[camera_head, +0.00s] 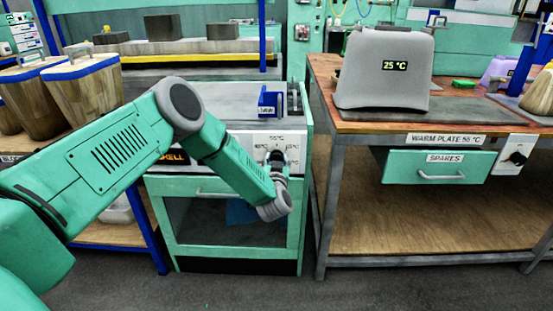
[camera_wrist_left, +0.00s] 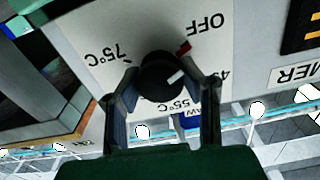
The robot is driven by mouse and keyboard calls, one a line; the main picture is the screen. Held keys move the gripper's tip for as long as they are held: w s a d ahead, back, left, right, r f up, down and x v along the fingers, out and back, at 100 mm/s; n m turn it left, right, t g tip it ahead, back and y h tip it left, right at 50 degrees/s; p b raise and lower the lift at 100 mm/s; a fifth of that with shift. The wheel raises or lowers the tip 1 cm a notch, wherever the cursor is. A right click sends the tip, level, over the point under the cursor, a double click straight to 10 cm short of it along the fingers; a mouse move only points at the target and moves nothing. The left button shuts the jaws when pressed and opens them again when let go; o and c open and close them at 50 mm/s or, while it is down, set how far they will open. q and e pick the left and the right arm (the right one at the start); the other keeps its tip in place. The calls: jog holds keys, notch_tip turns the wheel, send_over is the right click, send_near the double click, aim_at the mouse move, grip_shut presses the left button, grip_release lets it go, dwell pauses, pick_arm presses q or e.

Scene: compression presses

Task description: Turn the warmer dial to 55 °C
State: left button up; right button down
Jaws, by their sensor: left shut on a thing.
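The warmer dial is a black round knob (camera_wrist_left: 158,72) on a white panel (camera_head: 262,139) at the front of the green cabinet. In the left wrist view its labels read OFF, 75 °C, 55 °C and a partly hidden 45. A white pointer mark shows on the knob's right side in that view, and a small red mark sits by OFF. My left gripper (camera_head: 277,168) is at the dial. In the left wrist view its two fingers (camera_wrist_left: 165,80) are shut on the knob, one on each side. My right gripper is not in view.
A grey hooded unit (camera_head: 378,72) reading 25 °C stands on the right bench, above a WARM PLATE 55 °C label (camera_head: 445,139). Another black knob (camera_head: 517,157) is at the far right. A blue bracket (camera_head: 268,101) stands on the cabinet top. Wooden buckets (camera_head: 82,88) stand left.

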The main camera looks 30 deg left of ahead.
pick_arm(q)
jog(key=m+p, duration=0.1)
jog(key=m, duration=0.1)
jog(key=shift+d+r+m+p, duration=0.1)
jog(key=shift+d+m+p, duration=0.05)
jog(key=shift+m+p, duration=0.85)
jog(key=shift+m, duration=0.6)
jog(key=m, duration=0.2)
jog(key=shift+m, duration=0.4)
jog(key=m, duration=0.2)
jog(key=shift+f+m+p, duration=0.25)
jog(key=shift+m+p, duration=0.05)
jog(key=m, duration=0.2)
jog(key=shift+m, duration=0.4)
jog(key=m+b, duration=0.1)
jog(key=m, duration=0.1)
jog(key=shift+m, duration=0.4)
jog(key=m+b, duration=0.1)
jog(key=m, duration=0.2)
jog(key=shift+f, duration=0.1)
jog(key=shift+m+b, duration=1)
jog(key=shift+m, duration=0.9)
